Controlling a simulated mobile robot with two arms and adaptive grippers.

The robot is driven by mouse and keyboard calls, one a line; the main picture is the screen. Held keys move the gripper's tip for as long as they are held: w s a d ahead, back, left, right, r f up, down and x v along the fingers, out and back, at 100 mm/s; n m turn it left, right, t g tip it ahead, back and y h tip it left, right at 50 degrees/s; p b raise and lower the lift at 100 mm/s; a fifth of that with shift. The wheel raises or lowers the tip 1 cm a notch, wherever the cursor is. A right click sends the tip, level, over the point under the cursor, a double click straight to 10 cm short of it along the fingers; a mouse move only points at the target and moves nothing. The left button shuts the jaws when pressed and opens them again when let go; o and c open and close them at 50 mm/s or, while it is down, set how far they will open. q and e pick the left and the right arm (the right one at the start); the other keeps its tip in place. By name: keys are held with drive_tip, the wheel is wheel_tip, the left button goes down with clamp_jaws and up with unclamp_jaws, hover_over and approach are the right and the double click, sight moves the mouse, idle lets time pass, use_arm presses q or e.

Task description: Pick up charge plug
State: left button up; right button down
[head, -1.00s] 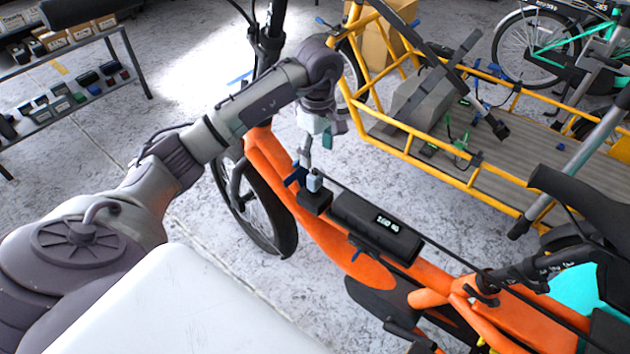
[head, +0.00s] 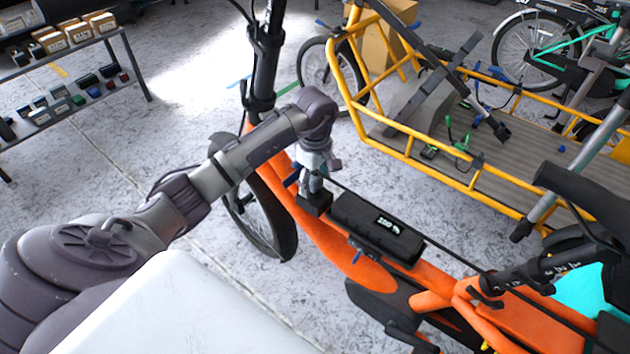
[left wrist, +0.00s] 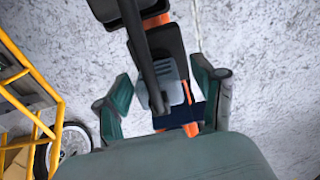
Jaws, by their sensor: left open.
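The charge plug (left wrist: 175,85) is a small grey-blue piece in the left wrist view, partly covered by a dark bar or cable across it. In the head view the plug (head: 315,184) stands on a black block at the front of the black battery (head: 372,226) on the orange bike frame, mostly hidden by my gripper. My left gripper (head: 313,175) is just above and around it. In the left wrist view the green fingers of this gripper (left wrist: 161,80) are spread on either side of the plug, with gaps showing. My right gripper is out of view.
The orange bike (head: 318,232) has its handlebar stem rising close beside my left arm. A yellow-framed cargo bike (head: 408,158) stands behind. A shelf (head: 75,100) with small boxes is at the left. A white surface (head: 185,305) fills the bottom left.

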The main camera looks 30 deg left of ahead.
use_arm(q)
drive_tip(key=c, duration=1.3)
drive_tip(key=shift+o, duration=0.2)
